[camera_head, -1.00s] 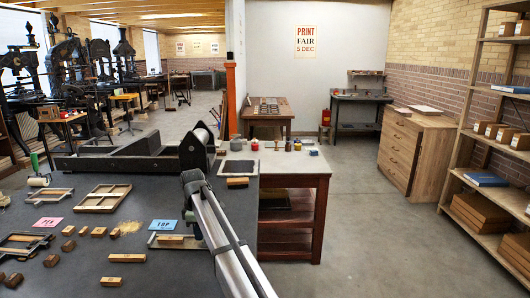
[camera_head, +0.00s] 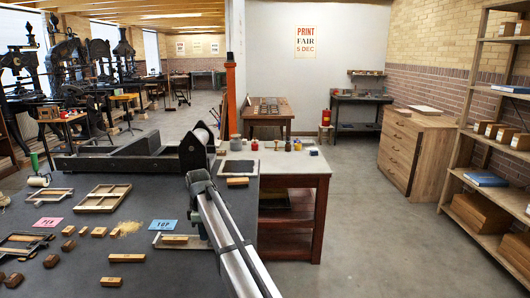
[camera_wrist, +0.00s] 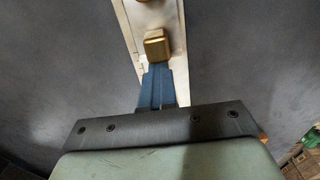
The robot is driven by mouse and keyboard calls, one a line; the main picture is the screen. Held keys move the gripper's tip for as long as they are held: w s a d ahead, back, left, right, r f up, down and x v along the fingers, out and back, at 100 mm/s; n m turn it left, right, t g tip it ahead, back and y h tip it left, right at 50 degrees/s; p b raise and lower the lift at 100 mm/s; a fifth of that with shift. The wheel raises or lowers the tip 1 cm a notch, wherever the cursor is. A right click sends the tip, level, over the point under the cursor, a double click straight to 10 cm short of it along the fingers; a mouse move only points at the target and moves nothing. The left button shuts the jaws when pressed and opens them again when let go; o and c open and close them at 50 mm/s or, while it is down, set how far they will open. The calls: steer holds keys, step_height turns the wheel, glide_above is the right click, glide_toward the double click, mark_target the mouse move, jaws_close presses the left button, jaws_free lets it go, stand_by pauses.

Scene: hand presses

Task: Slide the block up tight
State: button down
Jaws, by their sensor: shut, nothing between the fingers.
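A light metal tray (camera_head: 158,243) lies on the dark bench beside the blue TOP card (camera_head: 164,225). A wooden block (camera_head: 175,240) sits in it. The wrist view shows the pale tray (camera_wrist: 176,18) running away from me, with a small brown block (camera_wrist: 157,46) on it just beyond my fingertips. Part of another brown piece (camera_wrist: 144,2) shows at the top edge. My gripper (camera_wrist: 158,68) is shut and empty, its blue fingers low over the tray. I cannot tell whether they touch the block. In the head view the fingertips are hard to make out.
Several loose wooden blocks (camera_head: 127,258) lie to the left on the bench, with a pink card (camera_head: 47,223) and wooden frames (camera_head: 102,197). A black press part (camera_head: 120,162) stands behind. Another block (camera_head: 237,181) lies near the bench's right edge.

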steer(key=shift+d, duration=0.3)
steer(key=c, duration=1.8)
jaws_free()
steer(key=shift+c, duration=0.2)
steer(key=o, duration=0.9)
steer(key=shift+r, duration=0.1)
step_height(320, 180, up, 7)
steer(key=shift+f, duration=0.1)
